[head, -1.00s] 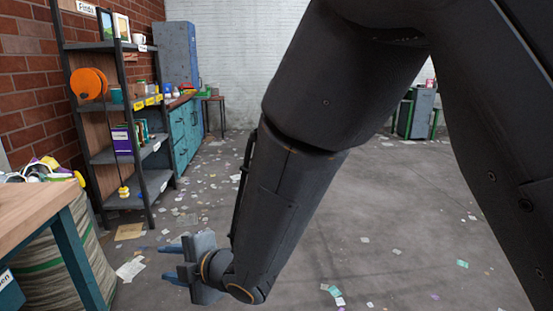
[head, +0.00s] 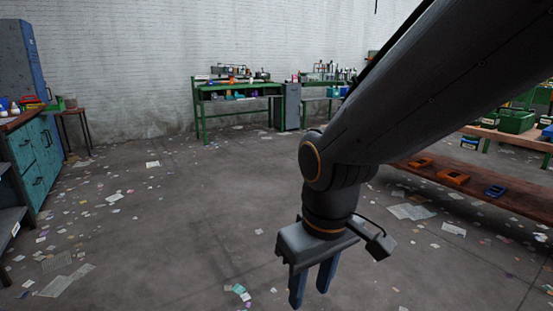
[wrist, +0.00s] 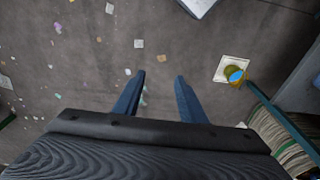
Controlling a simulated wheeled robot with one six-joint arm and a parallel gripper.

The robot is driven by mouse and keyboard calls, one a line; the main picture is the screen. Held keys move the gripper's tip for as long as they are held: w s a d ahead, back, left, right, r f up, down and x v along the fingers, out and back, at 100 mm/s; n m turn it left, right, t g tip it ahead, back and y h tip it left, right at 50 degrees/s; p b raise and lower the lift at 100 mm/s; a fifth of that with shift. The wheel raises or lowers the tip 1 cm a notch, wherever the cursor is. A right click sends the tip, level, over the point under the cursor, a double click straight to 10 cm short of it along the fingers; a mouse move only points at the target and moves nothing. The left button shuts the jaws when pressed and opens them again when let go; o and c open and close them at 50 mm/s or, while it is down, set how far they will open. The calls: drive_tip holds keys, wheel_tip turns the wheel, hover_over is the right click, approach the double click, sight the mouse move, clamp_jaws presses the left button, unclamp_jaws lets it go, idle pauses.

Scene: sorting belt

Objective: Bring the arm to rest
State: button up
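My gripper (head: 309,288) hangs below my arm in the head view, its blue fingers pointing down over bare floor. In the wrist view my gripper (wrist: 160,82) shows two blue fingers standing apart, with only littered floor between them. It is open and empty and touches nothing that I can see.
A green workbench (head: 240,92) and grey cabinet (head: 288,106) stand by the far wall. Teal cabinets (head: 38,150) are at left, a low brown bench (head: 455,178) at right. The middle floor is open, with scattered paper.

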drive_tip(key=s+d+r+m+g, duration=0.1)
drive_tip(key=s+d+m+g, duration=0.15)
drive_tip(key=s+d, duration=0.2)
drive_tip(key=d+r+m+p, duration=0.3)
drive_tip(key=d+r+p, duration=0.6)
drive_tip(key=p, duration=1.2)
drive_tip(key=shift+s+r+m+t+h, duration=0.35)
drive_tip(key=shift+r+t+h, duration=0.1)
drive_tip(key=shift+r, duration=1.25)
